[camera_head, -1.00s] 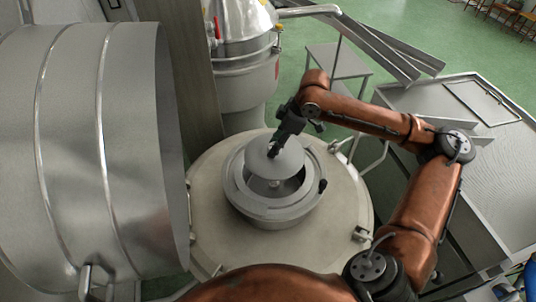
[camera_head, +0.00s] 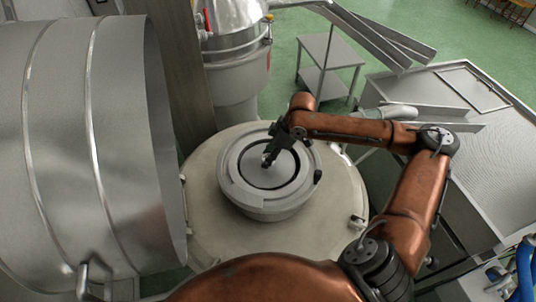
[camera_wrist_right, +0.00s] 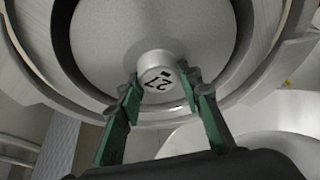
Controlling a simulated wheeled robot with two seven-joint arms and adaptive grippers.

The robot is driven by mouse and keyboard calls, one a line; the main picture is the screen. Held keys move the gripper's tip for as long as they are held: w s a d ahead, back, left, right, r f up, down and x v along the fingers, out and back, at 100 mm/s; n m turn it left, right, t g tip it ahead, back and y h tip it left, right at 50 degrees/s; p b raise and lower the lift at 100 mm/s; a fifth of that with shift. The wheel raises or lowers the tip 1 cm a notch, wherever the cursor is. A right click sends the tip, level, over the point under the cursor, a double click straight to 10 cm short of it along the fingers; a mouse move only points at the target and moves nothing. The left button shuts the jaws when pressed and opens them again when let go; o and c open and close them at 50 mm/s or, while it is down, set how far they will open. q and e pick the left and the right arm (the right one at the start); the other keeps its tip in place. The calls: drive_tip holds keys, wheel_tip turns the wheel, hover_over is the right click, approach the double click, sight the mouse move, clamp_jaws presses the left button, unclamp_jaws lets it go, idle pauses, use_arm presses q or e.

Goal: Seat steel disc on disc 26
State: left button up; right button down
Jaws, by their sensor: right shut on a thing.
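The steel disc (camera_head: 283,176) is a flat grey round plate with a knob at its middle, lying within the ring-shaped mouth of the round vessel in the head view. My right gripper (camera_head: 268,160) comes down over it and is shut on its knob. In the right wrist view, the green fingers of the right gripper (camera_wrist_right: 164,92) flank the white knob (camera_wrist_right: 158,66), whose dark marking looks like 27. The disc's plate (camera_wrist_right: 150,27) spreads beyond it, with a dark gap around its edge. Disc 26 is hidden under the plate. My left gripper is out of view.
The thick vessel collar (camera_head: 236,188) surrounds the disc on a broad round lid (camera_head: 205,222). A big steel drum (camera_head: 95,150) stands close at left. A steel column vessel (camera_head: 235,75) stands behind. A steel basin (camera_head: 470,150) lies at right.

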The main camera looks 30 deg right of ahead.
drive_tip(key=shift+f, duration=0.7)
wheel_tip(320, 180, down, 3)
drive_tip(key=shift+r+b, duration=0.2)
drive_tip(key=shift+b, duration=0.8)
drive_tip(key=shift+f+b, duration=1.3)
drive_tip(key=shift+b, duration=0.25)
drive_tip(key=shift+f, duration=0.5)
drive_tip(key=c, duration=1.3)
unclamp_jaws()
drive_tip(key=shift+s, duration=0.1)
